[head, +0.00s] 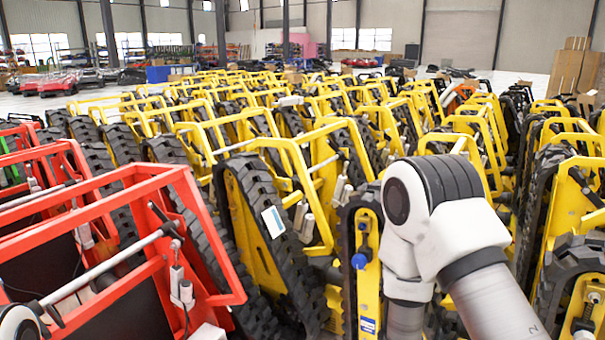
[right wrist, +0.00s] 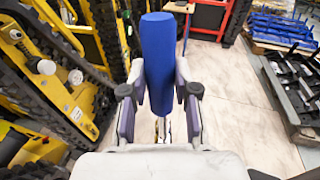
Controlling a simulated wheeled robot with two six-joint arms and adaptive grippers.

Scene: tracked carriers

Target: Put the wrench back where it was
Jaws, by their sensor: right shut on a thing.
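My right gripper (right wrist: 160,98) shows in the right wrist view. Its fingers are closed on either side of a thick blue cylinder (right wrist: 158,55), which stands out beyond the fingertips. I cannot tell whether this cylinder is a handle of the wrench; no plain wrench shape shows in either view. In the head view my right arm comes in from the lower right in front of yellow tracked carriers (head: 262,225), and its gripper is hidden. My left gripper is not in view.
Red tracked carriers (head: 195,200) stand at the left. Rows of yellow ones fill the middle and right. In the right wrist view, a yellow tracked machine (right wrist: 60,65) is close on the left, dark racks (right wrist: 300,85) stand at the right, and pale floor (right wrist: 235,85) lies between.

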